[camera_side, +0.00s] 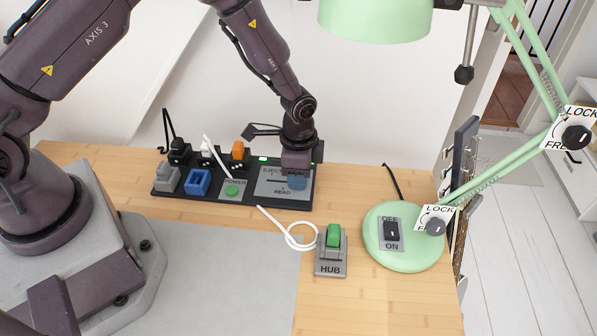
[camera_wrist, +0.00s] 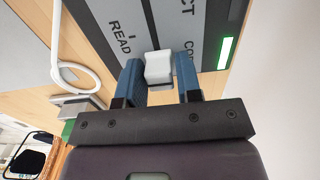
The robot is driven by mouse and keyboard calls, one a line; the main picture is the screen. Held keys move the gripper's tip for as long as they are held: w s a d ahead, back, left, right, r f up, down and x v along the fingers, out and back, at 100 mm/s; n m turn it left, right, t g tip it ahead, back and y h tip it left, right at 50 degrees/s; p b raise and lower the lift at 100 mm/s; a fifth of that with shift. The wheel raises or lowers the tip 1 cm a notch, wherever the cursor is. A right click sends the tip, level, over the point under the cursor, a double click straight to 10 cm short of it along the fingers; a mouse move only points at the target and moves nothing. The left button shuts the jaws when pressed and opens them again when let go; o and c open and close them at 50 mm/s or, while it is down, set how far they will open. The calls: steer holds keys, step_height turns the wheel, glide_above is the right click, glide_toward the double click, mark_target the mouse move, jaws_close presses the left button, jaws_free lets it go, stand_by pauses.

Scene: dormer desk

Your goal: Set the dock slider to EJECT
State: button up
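The dock (camera_side: 160,193) is a long black strip at the back of the desk. Its grey slider panel (camera_side: 268,188) at the right end is labelled EJECT and READ. In the wrist view the panel (camera_wrist: 115,20) shows READ, part of EJECT and a partly hidden word starting "CO". The pale slider knob (camera_wrist: 158,67) stands between the two blue fingers of my gripper (camera_wrist: 160,78). The left finger is very close to the knob; a narrow gap shows at the right one. In the side view my gripper (camera_side: 297,182) hides the knob at the panel's right end.
A green POWER button (camera_side: 232,189), a blue socket (camera_side: 197,182) and several plugs sit left of the panel. A green status light (camera_wrist: 227,52) is lit on the dock.

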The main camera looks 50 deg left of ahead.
mark_target(268, 180)
jaws_close()
steer(key=shift+s+a, duration=2.3)
steer(key=shift+a, duration=0.05)
steer(key=shift+o, duration=2.4)
jaws_free()
steer(key=shift+r, duration=0.15)
step_height(268, 180, up, 13)
